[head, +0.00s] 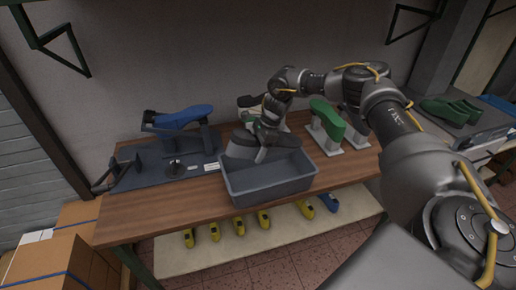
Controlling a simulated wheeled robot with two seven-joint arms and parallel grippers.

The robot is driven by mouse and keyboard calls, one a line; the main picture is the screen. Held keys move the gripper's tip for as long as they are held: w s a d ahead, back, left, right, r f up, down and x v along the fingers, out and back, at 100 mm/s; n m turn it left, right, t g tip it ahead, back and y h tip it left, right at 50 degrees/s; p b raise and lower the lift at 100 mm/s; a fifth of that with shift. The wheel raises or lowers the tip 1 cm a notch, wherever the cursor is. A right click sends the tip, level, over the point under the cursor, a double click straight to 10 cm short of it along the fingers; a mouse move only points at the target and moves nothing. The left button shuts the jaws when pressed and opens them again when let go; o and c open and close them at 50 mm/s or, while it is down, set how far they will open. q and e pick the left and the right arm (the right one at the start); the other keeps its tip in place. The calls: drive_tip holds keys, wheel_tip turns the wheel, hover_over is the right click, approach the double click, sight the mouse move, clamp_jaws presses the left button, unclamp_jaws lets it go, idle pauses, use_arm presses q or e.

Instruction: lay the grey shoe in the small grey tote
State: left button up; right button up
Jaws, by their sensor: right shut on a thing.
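The small grey tote (270,184) stands on the wooden bench near its front edge, with its open top facing up. The grey shoe (243,145) is at the tote's back left, over its back rim. My right gripper (262,140) is shut on the grey shoe from above. The gripper's fingers are small and dark here, and the shoe's lower part is partly hidden by the tote. I cannot tell if the shoe touches the tote. My left gripper is not in view.
A blue shoe last (182,117) sits on a fixture at the left. A green last (328,119) stands on a holder right of the tote. A pale last (250,101) is behind my gripper. Yellow lasts (238,226) lie on the shelf below.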

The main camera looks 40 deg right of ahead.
drive_tip(key=shift+f+b, duration=1.5)
drive_tip(key=shift+f, duration=1.15)
drive_tip(key=o, duration=1.3)
drive_tip(key=b+v, duration=0.3)
drive_tip(key=v, duration=0.7)
drive_tip(key=shift+d+r, duration=0.1)
drive_tip(key=shift+r, duration=0.25)
